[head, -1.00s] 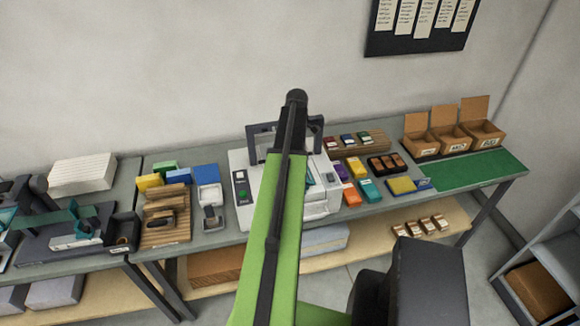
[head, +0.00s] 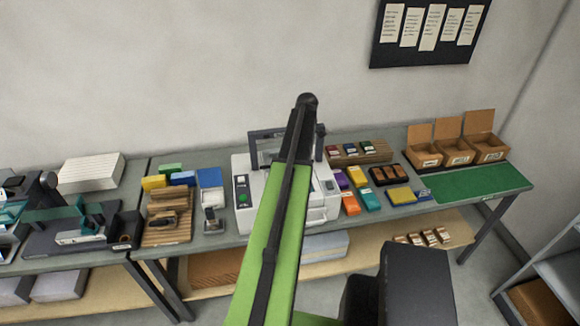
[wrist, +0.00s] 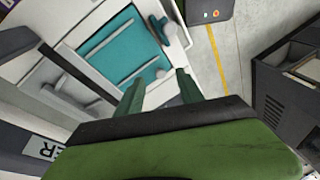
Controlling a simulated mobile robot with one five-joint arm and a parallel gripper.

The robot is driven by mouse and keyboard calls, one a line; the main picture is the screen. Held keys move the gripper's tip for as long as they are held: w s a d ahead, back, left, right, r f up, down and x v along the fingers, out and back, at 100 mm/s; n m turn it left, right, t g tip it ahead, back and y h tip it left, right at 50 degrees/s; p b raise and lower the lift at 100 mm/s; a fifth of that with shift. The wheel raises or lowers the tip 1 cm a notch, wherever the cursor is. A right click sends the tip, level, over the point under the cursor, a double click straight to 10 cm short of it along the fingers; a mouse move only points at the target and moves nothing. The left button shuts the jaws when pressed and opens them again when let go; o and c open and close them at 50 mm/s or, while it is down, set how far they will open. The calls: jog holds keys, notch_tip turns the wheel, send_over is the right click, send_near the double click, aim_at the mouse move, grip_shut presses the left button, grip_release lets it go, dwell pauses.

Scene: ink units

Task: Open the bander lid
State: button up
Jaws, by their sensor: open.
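The bander is a white machine (head: 243,198) on the middle of the bench in the head view, with a green button on its left panel. A dark frame (head: 253,150), which looks like its lid, stands raised at the back; my arm hides part of it and the middle of the machine. In the wrist view the machine's teal bed (wrist: 118,48) shows beyond my gripper (wrist: 158,84). My gripper is open, its two fingers apart with nothing between them. I cannot tell whether a finger touches the machine. My arm hides the gripper in the head view.
Coloured boxes (head: 370,200) and a green mat (head: 480,183) lie right of the machine, with open cardboard boxes (head: 424,155) behind. A wooden stand (head: 168,228) and small blocks are at left. A grey shelf (head: 555,270) stands at far right.

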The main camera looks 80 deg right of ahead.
jog(key=p+v, duration=0.5)
jog(key=v, duration=0.1)
jog(key=shift+r+p, duration=0.3)
jog(key=shift+r, duration=0.05)
jog(key=shift+s, duration=0.15)
